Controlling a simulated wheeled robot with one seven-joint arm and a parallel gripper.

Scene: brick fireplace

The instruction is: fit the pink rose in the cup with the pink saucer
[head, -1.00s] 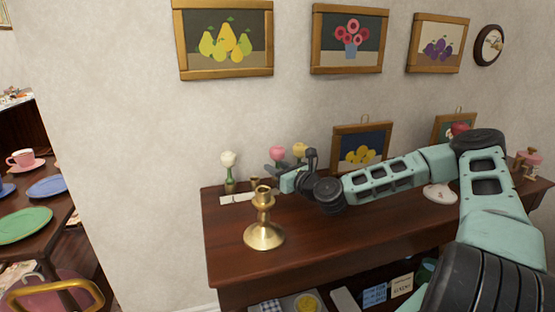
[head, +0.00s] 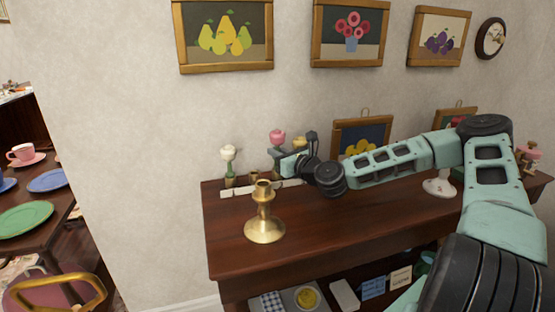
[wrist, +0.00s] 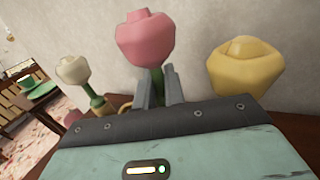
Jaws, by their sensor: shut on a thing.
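The pink rose (head: 278,136) is upright above the back of the dark wooden shelf. My gripper (head: 284,153) is shut on its green stem just under the bloom. In the wrist view the pink rose (wrist: 146,40) rises between the two fingers (wrist: 158,88); its lower stem is hidden. The pink cup (head: 20,152) stands on a pink saucer (head: 36,161) on the table at the far left, well away from my gripper.
A white rose (head: 228,153) stands left of my gripper, and a yellow rose (wrist: 245,70) shows close on its right in the wrist view. A brass candlestick (head: 264,229) stands in front. Blue (head: 48,181) and green (head: 24,218) plates share the cup's table; a chair (head: 58,290) is nearby.

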